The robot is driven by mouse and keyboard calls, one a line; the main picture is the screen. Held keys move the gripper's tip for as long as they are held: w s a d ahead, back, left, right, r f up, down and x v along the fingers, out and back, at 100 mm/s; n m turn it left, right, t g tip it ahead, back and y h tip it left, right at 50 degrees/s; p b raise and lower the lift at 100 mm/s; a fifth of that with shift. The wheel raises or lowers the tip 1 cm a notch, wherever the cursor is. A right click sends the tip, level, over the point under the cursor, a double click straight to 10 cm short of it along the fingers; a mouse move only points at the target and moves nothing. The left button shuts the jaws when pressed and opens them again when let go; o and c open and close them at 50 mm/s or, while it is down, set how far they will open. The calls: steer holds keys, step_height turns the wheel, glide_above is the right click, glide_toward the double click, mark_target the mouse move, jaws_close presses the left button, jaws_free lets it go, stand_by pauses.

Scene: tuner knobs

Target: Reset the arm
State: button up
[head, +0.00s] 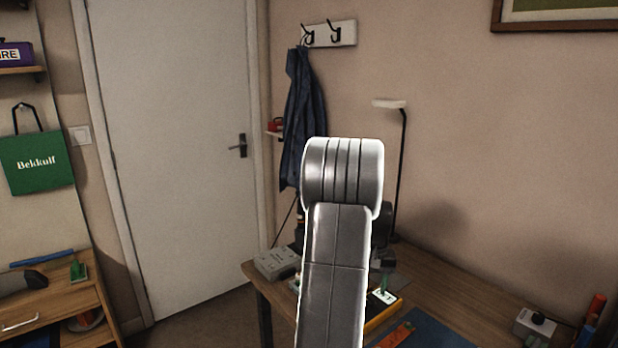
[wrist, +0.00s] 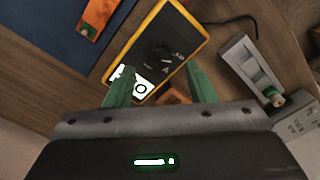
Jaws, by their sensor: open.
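The tuner, a black-faced device with a yellow rim (wrist: 185,18), lies on the wooden table in the wrist view. It has a dark round knob (wrist: 160,58) and a lit white display (wrist: 143,88). In the head view its yellow edge (head: 383,318) shows beside my arm, which hides much of it. My gripper (wrist: 160,80) is open, with its green fingers apart over the display end of the tuner. Nothing is seen held between them. In the head view my arm largely hides the gripper.
A blue mat (head: 438,333) with an orange item (head: 396,335) lies beside the tuner. A grey box (head: 277,263) stands at the table's left; a small box with a black knob (head: 534,326) is at the right. A lamp (head: 401,170) stands behind. A grey holder (wrist: 249,62) is near my gripper.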

step_height(320, 180, down, 4)
steer(key=shift+r, duration=0.1)
steer(key=shift+f, duration=0.35)
steer(key=m, duration=1)
steer(key=shift+p, duration=0.35)
steer(key=m, duration=0.5)
steer(key=shift+r+m, duration=0.1)
steer(key=shift+m, duration=0.3)
steer(key=shift+m+p, duration=0.5)
steer(key=shift+m, duration=1.7)
steer(key=shift+r, duration=0.1)
